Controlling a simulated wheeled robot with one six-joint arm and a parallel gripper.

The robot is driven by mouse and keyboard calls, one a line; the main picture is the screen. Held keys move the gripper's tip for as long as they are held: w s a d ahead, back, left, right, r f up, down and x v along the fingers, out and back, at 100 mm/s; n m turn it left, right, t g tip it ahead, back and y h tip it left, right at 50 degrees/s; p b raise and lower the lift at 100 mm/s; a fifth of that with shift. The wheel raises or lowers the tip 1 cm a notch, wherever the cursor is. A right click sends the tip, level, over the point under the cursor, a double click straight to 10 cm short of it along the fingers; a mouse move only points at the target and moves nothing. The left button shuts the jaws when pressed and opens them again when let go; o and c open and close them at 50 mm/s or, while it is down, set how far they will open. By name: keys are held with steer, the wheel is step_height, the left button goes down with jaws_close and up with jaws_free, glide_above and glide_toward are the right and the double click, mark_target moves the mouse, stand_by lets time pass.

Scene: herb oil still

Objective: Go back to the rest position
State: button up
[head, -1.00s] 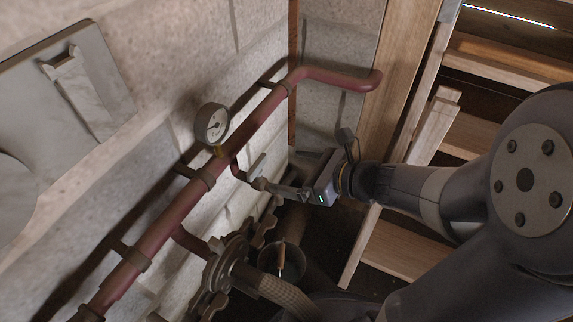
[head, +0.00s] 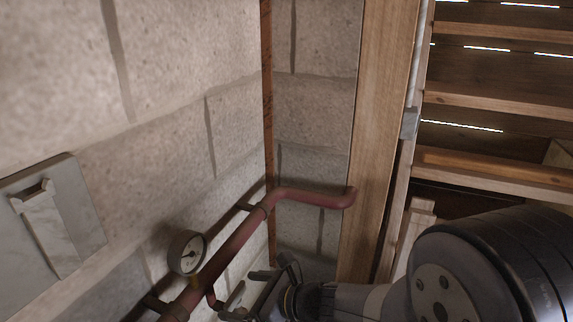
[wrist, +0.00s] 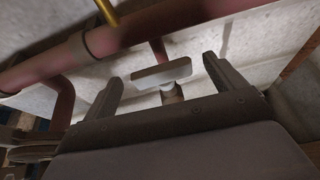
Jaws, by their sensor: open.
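My gripper (head: 244,291) is at the bottom of the head view, just right of the red pipe. My arm reaches in from the lower right of the head view.
The red pipe (head: 236,243) runs along the block wall (head: 190,70) and bends toward a wooden post (head: 375,130). A round gauge (head: 187,253) stands off the pipe. A grey panel (head: 50,225) is on the left wall. Wooden slats (head: 490,105) fill the right.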

mark_target(238, 295)
steer(key=x, duration=0.3)
steer(key=shift+s+f+b, duration=0.1)
steer(key=shift+f+b, duration=0.05)
steer(key=shift+b, duration=0.15)
steer(key=shift+r+p, duration=0.25)
steer(key=shift+p, duration=0.15)
steer(key=shift+n+g, duration=0.3)
steer(key=shift+g, duration=0.1)
steer(key=shift+f, duration=0.1)
steer(key=shift+f+t+b, duration=0.1)
steer(key=shift+t+b, duration=0.2)
